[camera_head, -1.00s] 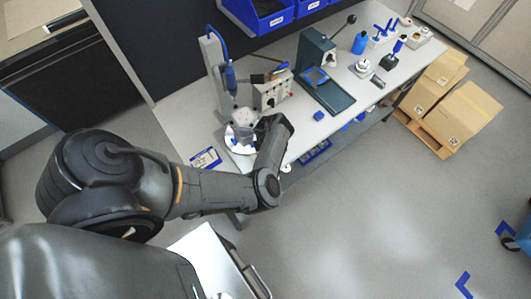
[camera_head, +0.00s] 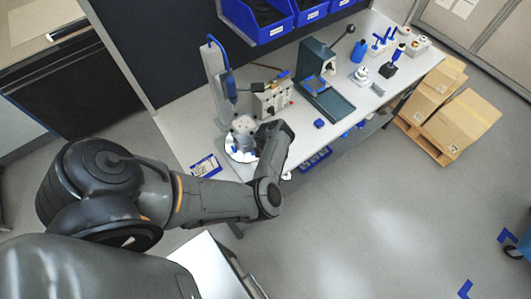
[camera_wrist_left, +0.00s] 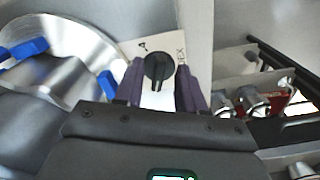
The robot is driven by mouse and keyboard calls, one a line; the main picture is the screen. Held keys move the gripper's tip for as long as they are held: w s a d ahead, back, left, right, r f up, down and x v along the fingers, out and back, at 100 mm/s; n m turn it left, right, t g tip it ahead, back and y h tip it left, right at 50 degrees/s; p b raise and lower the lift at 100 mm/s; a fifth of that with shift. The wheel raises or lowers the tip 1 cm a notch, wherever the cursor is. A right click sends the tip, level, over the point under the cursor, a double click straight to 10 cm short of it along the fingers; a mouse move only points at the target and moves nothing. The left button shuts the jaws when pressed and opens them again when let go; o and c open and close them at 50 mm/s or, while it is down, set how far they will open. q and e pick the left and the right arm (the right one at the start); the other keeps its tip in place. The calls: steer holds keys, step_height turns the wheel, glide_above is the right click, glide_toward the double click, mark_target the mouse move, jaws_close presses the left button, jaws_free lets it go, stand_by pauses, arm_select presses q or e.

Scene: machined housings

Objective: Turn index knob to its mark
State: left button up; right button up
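The index knob (camera_wrist_left: 158,72) is black and round with a raised grip bar, in the left wrist view. It sits on a pale plate (camera_wrist_left: 133,48) with a small dark mark (camera_wrist_left: 143,46) up and left of it and letters ending in "EX" at its right. My left gripper (camera_wrist_left: 160,92) has its two dark purple fingers on either side of the knob, with gaps visible between fingers and knob. Whether the fingers reach down level with the knob is unclear. In the head view my left wrist (camera_head: 272,145) covers the knob and fingertips. My right gripper is in neither view.
A round silver plate (camera_wrist_left: 85,45) with blue clamps lies left of the knob; it also shows in the head view (camera_head: 238,155). A control box (camera_head: 272,98), a press (camera_head: 322,75) and a tall post (camera_head: 215,80) stand on the bench. Cartons (camera_head: 460,120) sit on a pallet.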

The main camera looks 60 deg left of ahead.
arm_select(q)
step_height(320, 180, up, 10)
steer(key=p, duration=0.1)
stand_by(0.4)
steer(key=shift+f, duration=0.1)
